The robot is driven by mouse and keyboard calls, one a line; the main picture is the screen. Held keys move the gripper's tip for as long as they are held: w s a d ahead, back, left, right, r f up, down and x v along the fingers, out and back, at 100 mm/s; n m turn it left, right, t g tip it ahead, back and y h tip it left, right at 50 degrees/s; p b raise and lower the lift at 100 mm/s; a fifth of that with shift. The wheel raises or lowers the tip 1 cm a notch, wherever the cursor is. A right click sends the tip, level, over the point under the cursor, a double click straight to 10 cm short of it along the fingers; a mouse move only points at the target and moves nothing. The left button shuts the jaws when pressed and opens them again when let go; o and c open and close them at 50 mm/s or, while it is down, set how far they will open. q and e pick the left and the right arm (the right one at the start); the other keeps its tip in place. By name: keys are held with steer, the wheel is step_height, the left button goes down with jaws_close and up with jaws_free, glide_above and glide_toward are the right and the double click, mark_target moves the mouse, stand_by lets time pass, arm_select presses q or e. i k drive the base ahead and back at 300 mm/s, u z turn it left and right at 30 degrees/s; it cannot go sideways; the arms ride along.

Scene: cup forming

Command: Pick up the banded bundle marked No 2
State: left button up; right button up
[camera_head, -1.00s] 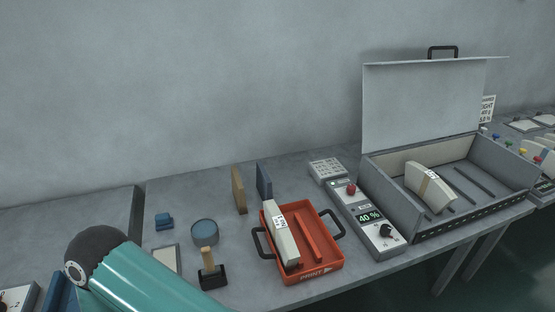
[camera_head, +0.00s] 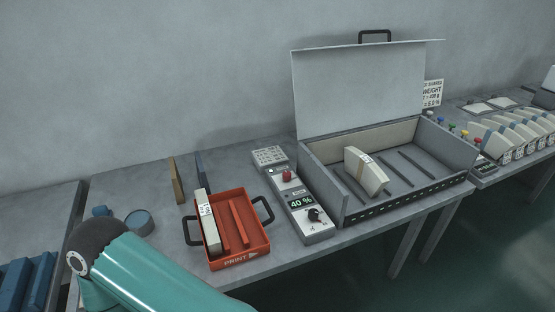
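A pale paper bundle (camera_head: 212,235) with a white label stands on edge in the left part of the red tray (camera_head: 262,243). Several more pale bundles (camera_head: 497,140) with blue bands stand in a row at the far right. The labels are too small to read, so I cannot tell which is No 2. My teal arm shows at lower left, but neither gripper is in view.
A control box (camera_head: 318,228) reading 40 % stands between the tray and the case. The case's lid (camera_head: 365,90) stands open against the wall. A weight sign (camera_head: 432,93) stands behind the case. Blue blocks (camera_head: 28,283) lie at lower left. The table's front edge runs below the tray.

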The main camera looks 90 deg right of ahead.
mark_target(358, 164)
steer(key=z, duration=0.05)
steer(key=k, duration=1.95)
steer(key=u, duration=0.7)
steer(key=i, duration=0.1)
steer(key=z, duration=2.4)
steer(key=i, duration=1)
steer(key=u, duration=0.1)
